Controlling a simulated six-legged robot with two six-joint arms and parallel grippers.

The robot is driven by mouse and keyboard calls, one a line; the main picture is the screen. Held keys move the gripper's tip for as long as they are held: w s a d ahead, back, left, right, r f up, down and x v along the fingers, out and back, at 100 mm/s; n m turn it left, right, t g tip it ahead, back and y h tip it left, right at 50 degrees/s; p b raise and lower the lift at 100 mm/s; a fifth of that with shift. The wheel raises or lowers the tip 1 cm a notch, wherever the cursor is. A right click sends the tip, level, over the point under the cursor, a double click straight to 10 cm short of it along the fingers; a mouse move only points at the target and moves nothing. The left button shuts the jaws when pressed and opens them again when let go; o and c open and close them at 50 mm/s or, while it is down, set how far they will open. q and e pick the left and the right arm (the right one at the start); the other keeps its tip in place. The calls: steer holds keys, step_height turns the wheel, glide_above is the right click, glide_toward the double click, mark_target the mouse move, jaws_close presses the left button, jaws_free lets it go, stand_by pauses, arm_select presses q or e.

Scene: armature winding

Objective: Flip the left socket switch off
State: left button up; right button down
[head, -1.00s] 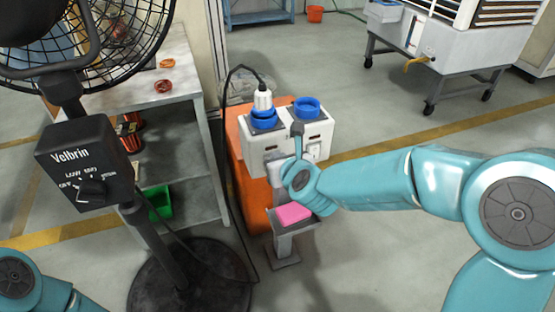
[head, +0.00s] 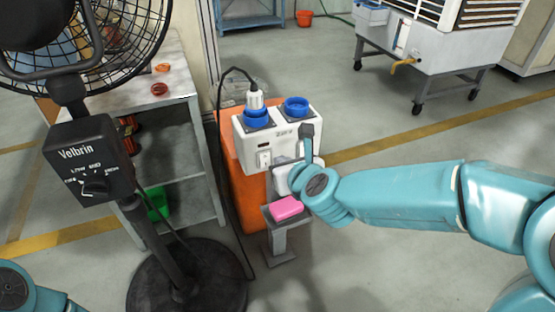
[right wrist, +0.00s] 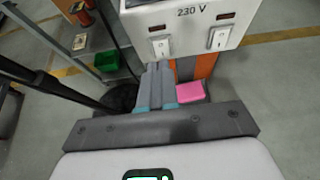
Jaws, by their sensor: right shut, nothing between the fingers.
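The white socket box (head: 282,133) has two blue sockets on top. A white plug (head: 255,101) sits in the left socket (head: 256,118); the right socket (head: 297,106) is empty. The left switch (head: 264,158) shows on the front; it also shows in the right wrist view (right wrist: 161,47), beside the right switch (right wrist: 219,39). Which way either rocker is pressed is too small to tell. My right gripper (head: 307,133) is shut and empty in front of the box's right part, hiding the right switch in the head view. In the right wrist view its fingertips (right wrist: 158,68) appear just below the left switch.
A pink block (head: 286,207) lies on a small grey stand (head: 279,240) below my right wrist. A black pedestal fan (head: 90,160) and a shelf table (head: 180,128) are left.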

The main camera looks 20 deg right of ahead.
steer(key=v, duration=0.3)
steer(key=shift+s+r+p, duration=0.1)
steer(key=shift+r+p, duration=0.3)
